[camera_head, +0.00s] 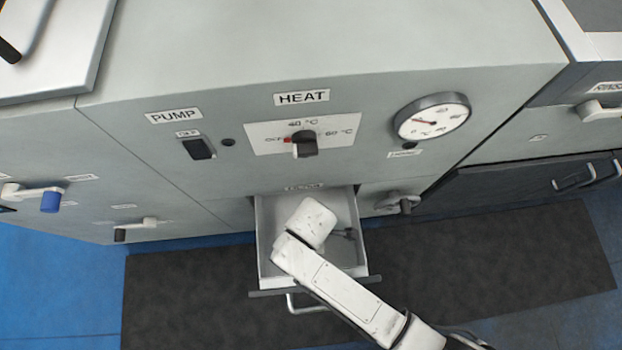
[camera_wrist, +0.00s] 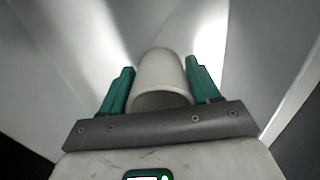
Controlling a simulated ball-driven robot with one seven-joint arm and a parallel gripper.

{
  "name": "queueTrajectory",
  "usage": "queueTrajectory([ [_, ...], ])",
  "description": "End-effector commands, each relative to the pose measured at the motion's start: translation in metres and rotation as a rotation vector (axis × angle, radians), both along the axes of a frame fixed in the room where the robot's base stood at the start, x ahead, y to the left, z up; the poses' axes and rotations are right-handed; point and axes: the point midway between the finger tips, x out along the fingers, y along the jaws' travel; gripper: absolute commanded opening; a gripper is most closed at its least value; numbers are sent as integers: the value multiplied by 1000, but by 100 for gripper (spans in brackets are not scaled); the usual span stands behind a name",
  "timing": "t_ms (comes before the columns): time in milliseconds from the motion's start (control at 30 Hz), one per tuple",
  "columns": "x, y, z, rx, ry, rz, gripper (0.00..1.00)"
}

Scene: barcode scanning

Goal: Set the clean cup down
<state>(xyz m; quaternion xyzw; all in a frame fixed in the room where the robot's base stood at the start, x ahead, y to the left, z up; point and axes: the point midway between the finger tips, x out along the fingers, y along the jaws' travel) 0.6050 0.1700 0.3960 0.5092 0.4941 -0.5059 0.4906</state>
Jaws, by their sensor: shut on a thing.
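My gripper (camera_wrist: 160,74) is shut on a pale, off-white cup (camera_wrist: 159,70), with one green finger on each side of it. The cup's wide, dark mouth faces the gripper's base in the wrist view. In the head view my arm reaches down into an open drawer (camera_head: 265,238) below the control panel. My wrist there hides the fingers and the cup. Pale grey drawer-like walls surround the cup in the wrist view. I cannot tell whether the cup touches the drawer floor.
The panel above the drawer has a pump switch (camera_head: 198,148), a heat knob (camera_head: 305,144) and a round gauge (camera_head: 432,117). Valve handles (camera_head: 398,202) stick out beside the drawer. A small dark item (camera_head: 346,234) shows in the drawer, unclear. A dark mat (camera_head: 180,290) lies on the blue floor.

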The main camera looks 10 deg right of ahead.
Motion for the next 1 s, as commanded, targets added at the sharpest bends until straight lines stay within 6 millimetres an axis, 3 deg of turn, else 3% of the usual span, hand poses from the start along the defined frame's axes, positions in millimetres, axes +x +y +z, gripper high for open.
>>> queueTrajectory([
  [233,0,0,-3,0,0,-1,31],
  [267,0,0,-3,0,0,-1,62],
  [500,0,0,-3,0,0,0,85],
  [833,0,0,2,0,0,1,86],
  [1000,1,0,27,1,-2,-2,86],
])
